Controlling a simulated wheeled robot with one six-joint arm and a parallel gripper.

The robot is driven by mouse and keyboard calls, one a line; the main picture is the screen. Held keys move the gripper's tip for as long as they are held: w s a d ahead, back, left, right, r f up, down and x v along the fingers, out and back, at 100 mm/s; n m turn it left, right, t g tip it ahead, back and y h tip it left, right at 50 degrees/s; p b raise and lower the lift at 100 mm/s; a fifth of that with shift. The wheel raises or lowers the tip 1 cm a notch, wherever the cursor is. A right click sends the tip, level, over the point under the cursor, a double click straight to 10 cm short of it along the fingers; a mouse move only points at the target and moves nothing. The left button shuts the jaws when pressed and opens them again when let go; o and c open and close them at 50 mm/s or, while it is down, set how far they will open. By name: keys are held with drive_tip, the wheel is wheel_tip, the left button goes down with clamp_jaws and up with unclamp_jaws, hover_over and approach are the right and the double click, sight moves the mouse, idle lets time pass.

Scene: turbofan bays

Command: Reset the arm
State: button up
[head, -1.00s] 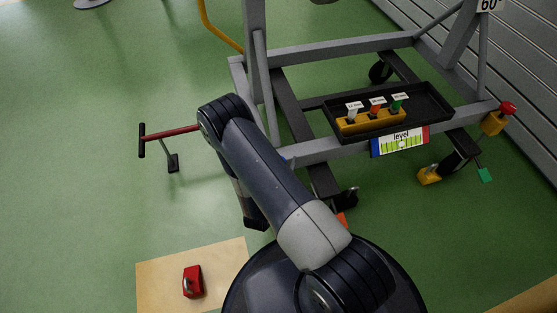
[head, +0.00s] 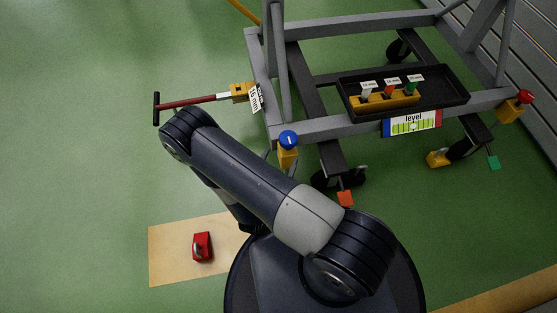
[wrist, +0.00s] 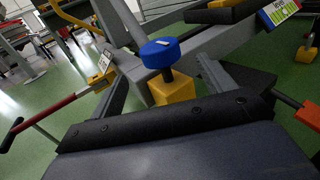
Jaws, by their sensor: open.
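My arm reaches left from my base in the head view and folds back down at its elbow. My gripper (wrist: 163,66) shows in the wrist view as two dark fingers set apart beyond a black bolted edge. It is open, with nothing held between the fingers. Behind them stands a blue-topped knob (wrist: 160,52) on a yellow block at the frame's corner. The knob also shows in the head view (head: 288,140), just right of my arm. In the head view my gripper is hidden or not clearly distinguishable behind the arm.
A grey wheeled frame (head: 340,122) carries a black tray (head: 455,95) with several labelled pieces. A red bar with a black crosspiece (head: 185,103) sticks out left beside my elbow. A red object (head: 202,246) lies on a tan mat (head: 165,268). Green floor at left is clear.

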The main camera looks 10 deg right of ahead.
sight(290, 136)
drive_tip(key=shift+s+a, duration=0.15)
drive_tip(key=shift+s, duration=0.1)
drive_tip(key=shift+w, duration=0.1)
idle(0.5)
drive_tip(key=b+x, duration=0.2)
drive_tip(key=x, duration=0.8)
drive_tip(key=shift+w+d+b, duration=0.2)
drive_tip(key=shift+w+b, duration=0.1)
drive_tip(key=shift+s, duration=0.15)
